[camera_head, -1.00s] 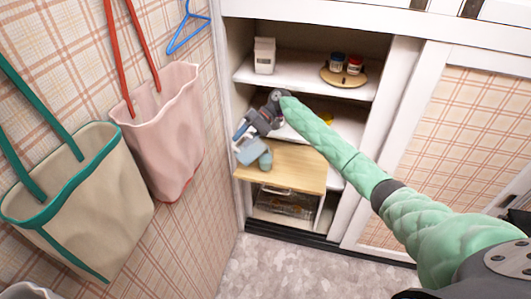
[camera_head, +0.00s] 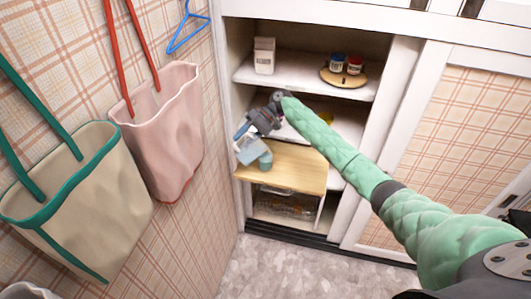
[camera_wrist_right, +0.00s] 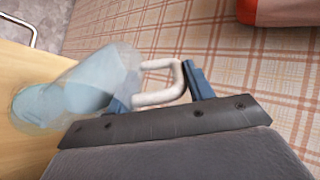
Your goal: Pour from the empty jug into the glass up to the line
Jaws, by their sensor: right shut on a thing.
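A translucent pale blue jug (camera_head: 250,149) with a white handle (camera_wrist_right: 163,98) is tilted over the pull-out wooden board of the cupboard. My right gripper (camera_head: 243,131) is shut on the handle, and its blue fingers show on both sides of it in the right wrist view (camera_wrist_right: 157,92). The glass (camera_head: 265,161) looks blue-green and stands on the board just right of the jug. In the right wrist view the jug body (camera_wrist_right: 110,72) overlaps the glass (camera_wrist_right: 38,106). The fill line and the level in the glass cannot be made out. My left gripper is not in view.
The wooden board (camera_head: 295,170) is clear on its right side. Shelf above: a white carton (camera_head: 264,55) and two small jars on a round wooden board (camera_head: 330,76). Pink (camera_head: 165,130) and beige (camera_head: 85,205) bags hang on the left wall.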

